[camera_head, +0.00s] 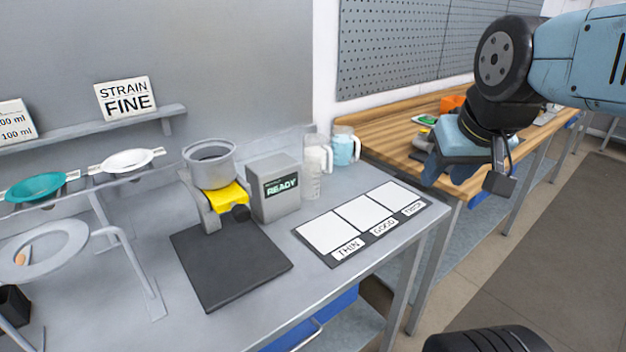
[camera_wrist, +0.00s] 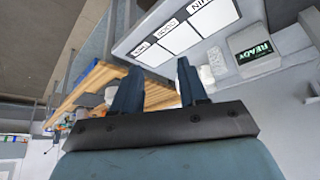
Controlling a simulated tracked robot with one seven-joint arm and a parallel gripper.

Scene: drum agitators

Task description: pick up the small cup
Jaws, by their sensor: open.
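My gripper (camera_head: 445,175) hangs open and empty at the right, over the near end of the wooden bench, apart from the cups. Its two dark blue fingers also show in the wrist view (camera_wrist: 158,72), spread apart with nothing between them. A light-blue cup with a handle (camera_head: 344,148) stands at the back right corner of the grey table. A taller, clear whitish jug with a handle (camera_head: 313,172) stands just left of it. I cannot tell for certain which is the small cup. A whitish vessel (camera_wrist: 207,72) shows partly beside the right finger in the wrist view.
A grey box reading READY (camera_head: 272,190) and a mixer-like stand with a grey bowl (camera_head: 210,165) stand left of the jug. A board with white panels (camera_head: 362,222) lies in front. Strainers (camera_head: 36,188) are at left. Wooden bench (camera_head: 385,130) holds clutter.

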